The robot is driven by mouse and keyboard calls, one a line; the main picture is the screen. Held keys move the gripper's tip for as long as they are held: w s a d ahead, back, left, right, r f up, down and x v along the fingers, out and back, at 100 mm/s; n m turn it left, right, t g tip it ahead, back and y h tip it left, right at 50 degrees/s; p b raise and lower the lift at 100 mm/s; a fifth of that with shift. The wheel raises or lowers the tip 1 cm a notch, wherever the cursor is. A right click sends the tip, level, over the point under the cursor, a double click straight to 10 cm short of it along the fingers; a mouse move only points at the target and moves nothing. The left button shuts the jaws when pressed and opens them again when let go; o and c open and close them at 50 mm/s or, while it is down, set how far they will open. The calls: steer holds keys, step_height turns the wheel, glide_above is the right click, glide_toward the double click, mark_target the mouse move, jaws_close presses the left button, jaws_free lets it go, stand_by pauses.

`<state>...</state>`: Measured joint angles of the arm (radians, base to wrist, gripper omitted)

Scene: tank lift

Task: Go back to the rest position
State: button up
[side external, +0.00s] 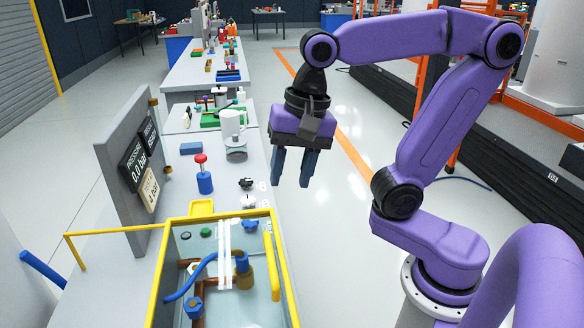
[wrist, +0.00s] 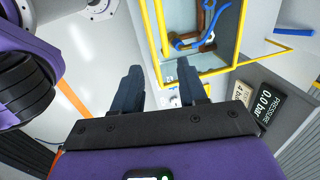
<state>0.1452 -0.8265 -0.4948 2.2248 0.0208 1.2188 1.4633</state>
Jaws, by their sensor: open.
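My gripper (side external: 294,166) hangs over the right edge of the workbench in the side external view, fingers down, apart and empty. In the wrist view my gripper (wrist: 160,90) shows two dark fingers with clear space between them. The glass tank (side external: 222,265) with a yellow frame stands at the front of the bench, left of and below my gripper. It holds a blue hose, brown pipes and blue valve-like parts. The tank also shows at the top of the wrist view (wrist: 228,71). Nothing touches my fingers.
A grey panel (side external: 127,165) with a 0.0 bar pressure display (side external: 133,169) stands on the bench's left. Open floor (side external: 335,170) lies right of my gripper.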

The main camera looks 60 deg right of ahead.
steer(key=shift+r, duration=0.2)
steer(key=s+d+f+n, duration=0.2)
steer(key=s+f+n, duration=0.3)
steer(key=n, duration=0.5)
steer(key=s+d+f+n+g+h, duration=0.1)
steer(key=s+d+f+n, duration=0.2)
steer(key=s+f+n, duration=0.3)
steer(key=n, duration=0.5)
steer(key=shift+s+n, duration=0.3)
steer(key=shift+d, duration=0.1)
stand_by(1.0)
